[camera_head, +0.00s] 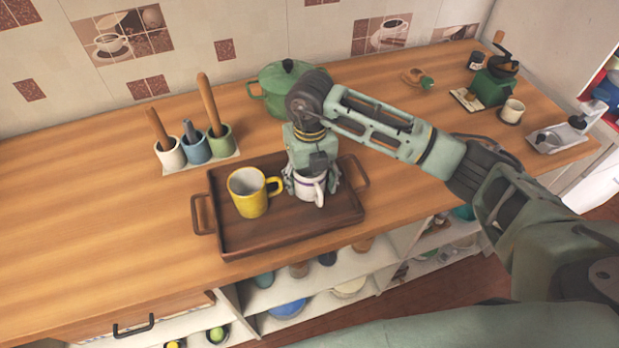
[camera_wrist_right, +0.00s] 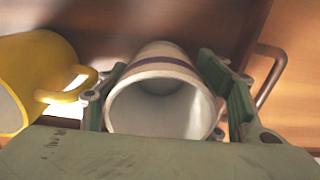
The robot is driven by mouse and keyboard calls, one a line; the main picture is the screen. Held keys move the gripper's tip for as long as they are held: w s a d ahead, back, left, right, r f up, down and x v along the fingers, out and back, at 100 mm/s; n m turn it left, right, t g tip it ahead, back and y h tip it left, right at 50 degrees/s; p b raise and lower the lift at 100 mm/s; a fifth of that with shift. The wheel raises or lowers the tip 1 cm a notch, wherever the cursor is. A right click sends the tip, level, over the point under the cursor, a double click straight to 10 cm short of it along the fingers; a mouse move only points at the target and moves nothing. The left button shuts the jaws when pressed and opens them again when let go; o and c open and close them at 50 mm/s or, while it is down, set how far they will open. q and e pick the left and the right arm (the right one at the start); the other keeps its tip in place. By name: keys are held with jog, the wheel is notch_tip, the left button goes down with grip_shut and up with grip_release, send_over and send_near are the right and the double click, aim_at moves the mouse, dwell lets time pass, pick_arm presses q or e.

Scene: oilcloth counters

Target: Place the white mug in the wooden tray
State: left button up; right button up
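The white mug (camera_head: 308,190) with a dark band is upright inside the brown wooden tray (camera_head: 237,246), in its right half, and appears to rest on the tray floor. My right gripper (camera_head: 313,182) reaches down over it with its fingers spread on either side. In the right wrist view the mug's open rim (camera_wrist_right: 160,105) faces the camera between the two green fingers (camera_wrist_right: 165,95), with a narrow gap at the right finger. My left gripper is not in view.
A yellow mug (camera_head: 248,196) stands in the tray's left half, also at the left of the wrist view (camera_wrist_right: 35,75). Behind are a utensil-cup set (camera_head: 196,146) and a green pot (camera_head: 277,84). A grinder (camera_head: 492,85) stands far right. The counter's left is clear.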

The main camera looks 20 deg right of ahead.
jog(key=shift+r, duration=0.45)
notch_tip(320, 180, up, 11)
jog(key=b, duration=0.3)
jog(key=shift+r, duration=0.2)
